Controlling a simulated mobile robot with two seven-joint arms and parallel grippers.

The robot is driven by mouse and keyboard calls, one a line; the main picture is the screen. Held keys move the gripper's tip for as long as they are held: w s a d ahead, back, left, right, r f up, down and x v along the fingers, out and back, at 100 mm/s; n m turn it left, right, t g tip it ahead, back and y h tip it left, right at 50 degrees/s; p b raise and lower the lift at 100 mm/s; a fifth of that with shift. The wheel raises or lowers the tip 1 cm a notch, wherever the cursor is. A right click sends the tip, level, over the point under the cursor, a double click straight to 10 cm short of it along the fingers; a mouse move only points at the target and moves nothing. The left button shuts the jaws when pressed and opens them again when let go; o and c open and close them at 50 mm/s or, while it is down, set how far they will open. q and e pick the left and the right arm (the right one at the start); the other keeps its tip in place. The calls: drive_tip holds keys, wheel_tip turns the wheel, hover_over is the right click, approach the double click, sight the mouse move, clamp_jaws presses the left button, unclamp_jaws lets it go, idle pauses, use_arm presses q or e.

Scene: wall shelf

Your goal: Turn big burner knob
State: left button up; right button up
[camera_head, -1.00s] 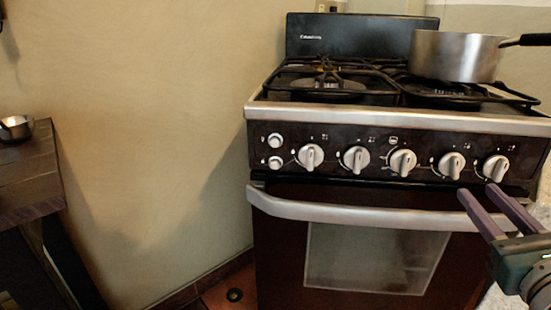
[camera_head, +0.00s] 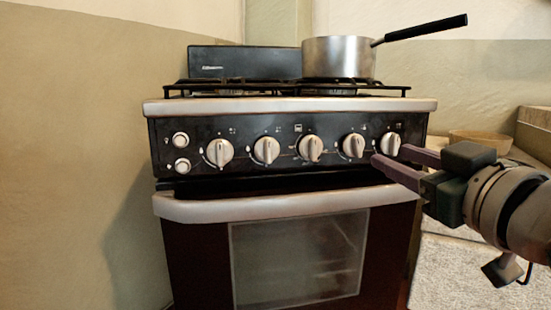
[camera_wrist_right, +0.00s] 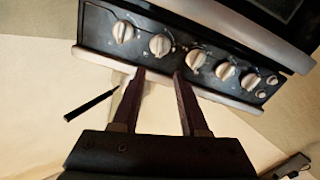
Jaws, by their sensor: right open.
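The black stove front (camera_head: 200,132) carries a row of several silver knobs, two small round buttons at its left end. The rightmost knob (camera_head: 390,145) and the one left of it (camera_head: 353,146) are closest to my right gripper (camera_head: 388,156). Which knob belongs to the big burner I cannot tell. The gripper is open and empty, its two purple fingers just below and in front of those knobs. In the right wrist view, the gripper (camera_wrist_right: 158,73) points at the row, its fingertips near a knob (camera_wrist_right: 159,45); contact cannot be told. My left gripper is not in view.
A metal pot (camera_head: 338,58) with a black handle sits on the burner grate. The silver oven handle (camera_head: 290,203) juts out below the knobs. A bowl (camera_head: 480,139) stands on the right. The space before the oven door is free.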

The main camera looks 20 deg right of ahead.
sight(358, 141)
drive_tip(key=w+b, duration=0.1)
drive_tip(key=w, duration=0.2)
drive_tip(key=w+d, duration=0.1)
drive_tip(key=w, duration=0.2)
drive_tip(key=w+b, duration=0.1)
drive_tip(key=w, duration=0.2)
drive_tip(key=shift+w+d+b, duration=0.25)
drive_tip(key=shift+w+b, duration=0.05)
drive_tip(key=shift+w, duration=0.05)
clamp_jaws()
